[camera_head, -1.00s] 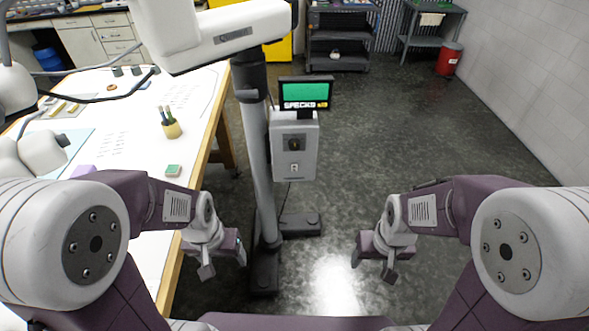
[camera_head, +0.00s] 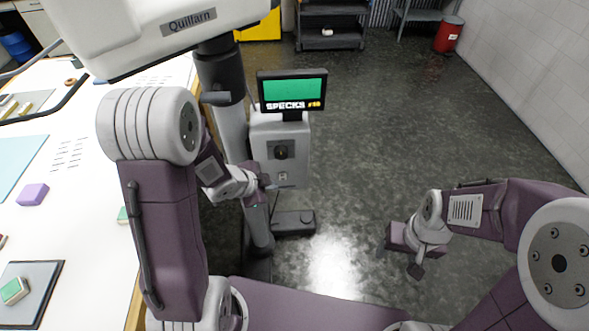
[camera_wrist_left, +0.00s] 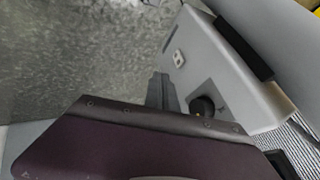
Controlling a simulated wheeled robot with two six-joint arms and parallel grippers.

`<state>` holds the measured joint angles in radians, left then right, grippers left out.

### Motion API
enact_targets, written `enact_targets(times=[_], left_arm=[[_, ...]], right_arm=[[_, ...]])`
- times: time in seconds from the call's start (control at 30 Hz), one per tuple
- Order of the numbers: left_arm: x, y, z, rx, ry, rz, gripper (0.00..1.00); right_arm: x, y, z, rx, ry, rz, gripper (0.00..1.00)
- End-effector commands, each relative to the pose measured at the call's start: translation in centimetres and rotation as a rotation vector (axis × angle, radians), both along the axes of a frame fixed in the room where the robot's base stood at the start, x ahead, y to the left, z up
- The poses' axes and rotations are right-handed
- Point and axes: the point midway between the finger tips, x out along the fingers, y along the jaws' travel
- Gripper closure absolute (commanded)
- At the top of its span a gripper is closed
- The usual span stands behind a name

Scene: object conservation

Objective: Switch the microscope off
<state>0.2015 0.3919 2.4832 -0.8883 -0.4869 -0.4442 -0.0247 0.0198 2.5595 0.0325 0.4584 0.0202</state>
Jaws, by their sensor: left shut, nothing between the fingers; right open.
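The microscope is a large white unit on a grey column (camera_head: 222,92), with a labelled head (camera_head: 165,30) reaching over the table. Its grey control box (camera_head: 300,150) carries a black round knob (camera_head: 281,150) and a small pale switch or socket plate (camera_head: 283,176) below. The screen (camera_head: 292,88) above is lit green and reads "SPECKS". In the left wrist view, the knob (camera_wrist_left: 203,105) and small plate (camera_wrist_left: 179,58) show on the tilted box face. My left gripper (camera_head: 277,185) is shut and empty, just in front of the box's lower part; contact cannot be told. My right gripper (camera_head: 408,258) is open and empty over the floor.
A white table (camera_head: 70,190) on the left holds a purple block (camera_head: 32,194), a dark-rimmed tray (camera_head: 45,300) and small items. The microscope's dark base foot (camera_head: 294,222) stands on the floor. The floor to the right is clear. A red bin (camera_head: 448,35) stands far back.

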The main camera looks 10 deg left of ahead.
Motion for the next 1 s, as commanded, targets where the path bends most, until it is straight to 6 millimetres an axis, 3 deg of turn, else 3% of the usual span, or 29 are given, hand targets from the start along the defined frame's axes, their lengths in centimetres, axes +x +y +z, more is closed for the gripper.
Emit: enact_targets(times=[0.33,0.47,0.9,1.0], left_arm=[[-0.1,0.4,-0.3,-0.001,0.005,0.015,1.0],[0.4,0.2,-1.3,-0.002,0.007,0.015,1.0],[5.6,-2.1,-8.5,-0.002,0.008,0.014,1.0],[7.4,-1.5,-7.5,0.0,0.004,0.017,1.0]], right_arm=[[0.0,0.0,-0.1,0.0,0.0,0.0,0.38],[0.0,0.0,-0.6,0.0,0.0,0.0,0.38],[-0.1,0.0,-2.2,0.0,0.0,0.0,0.38],[0.0,0.0,-0.6,0.0,0.0,0.0,0.38]])
